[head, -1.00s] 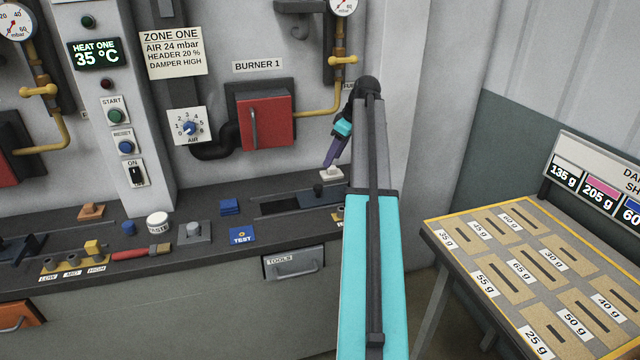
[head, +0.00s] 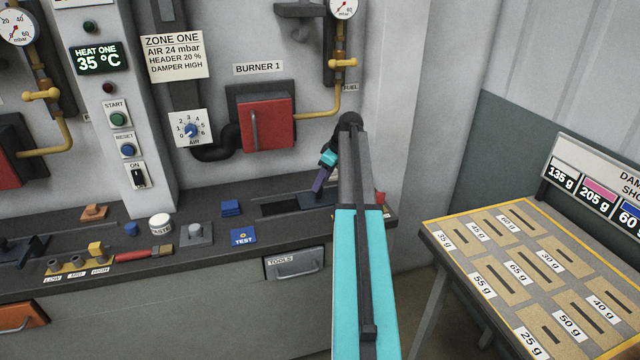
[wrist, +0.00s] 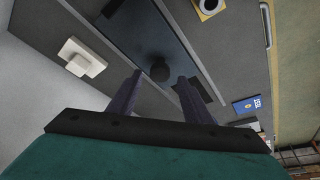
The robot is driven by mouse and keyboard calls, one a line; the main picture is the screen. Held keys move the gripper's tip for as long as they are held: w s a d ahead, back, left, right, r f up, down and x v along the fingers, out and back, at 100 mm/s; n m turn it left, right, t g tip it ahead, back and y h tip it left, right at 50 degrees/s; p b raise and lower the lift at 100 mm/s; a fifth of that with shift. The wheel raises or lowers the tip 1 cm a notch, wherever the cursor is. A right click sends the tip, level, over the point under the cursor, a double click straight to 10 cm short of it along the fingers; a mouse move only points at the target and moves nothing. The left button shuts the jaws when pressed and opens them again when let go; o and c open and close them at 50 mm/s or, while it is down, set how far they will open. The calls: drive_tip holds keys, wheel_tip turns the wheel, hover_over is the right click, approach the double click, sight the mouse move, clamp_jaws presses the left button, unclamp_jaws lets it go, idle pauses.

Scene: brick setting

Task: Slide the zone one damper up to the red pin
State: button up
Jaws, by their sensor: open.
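The damper slide is a dark blue-grey plate (head: 308,203) in a slot on the bench below the burner 1 panel. Its round black knob (wrist: 160,70) shows in the wrist view and is hidden by my gripper in the head view. My gripper (head: 318,192) is open and low over the slide. In the wrist view its fingertips (wrist: 160,78) are on either side of the knob's near edge; I cannot tell whether they touch it. A small red piece, likely the red pin (head: 380,197), shows right of my arm at the bench's right end.
A pale block (wrist: 82,57) sits beside the slide. A dark opening (head: 275,209) lies left of the plate. A blue TEST card (head: 243,236), a blue block (head: 230,207) and a grey knobbed block (head: 195,233) stand further left. A slotted table (head: 530,270) is at right.

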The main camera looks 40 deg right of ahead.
drive_tip(key=shift+x, duration=1.3)
drive_tip(key=shift+c, duration=0.2)
clamp_jaws()
